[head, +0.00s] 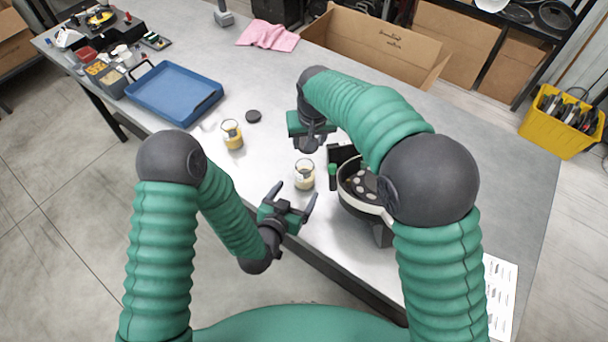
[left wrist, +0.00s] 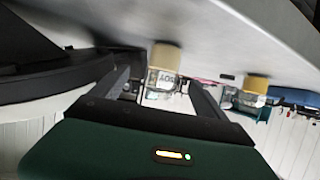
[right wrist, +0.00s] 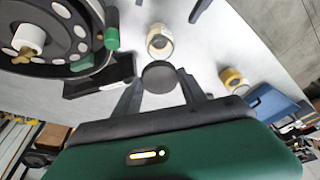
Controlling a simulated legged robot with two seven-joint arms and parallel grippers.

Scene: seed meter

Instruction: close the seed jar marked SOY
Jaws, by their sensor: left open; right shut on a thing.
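The clear jar with pale seeds (head: 304,175) stands upright on the grey table, its top uncovered. In the left wrist view the jar (left wrist: 163,72) shows between the fingers, with a label that reads SOY. My left gripper (head: 296,190) is open just in front of it, fingers pointing toward it. My right gripper (head: 311,147) is behind the jar and above the table. In the right wrist view it is shut on a dark round lid (right wrist: 160,77), held apart from the jar's open mouth (right wrist: 159,41).
A second jar with yellow contents (head: 232,135) stands to the left, near another dark lid (head: 253,116). The round seed meter (head: 347,203) is close on the jar's right, with a green-handled part (head: 332,172). A blue tray (head: 175,96) lies farther left.

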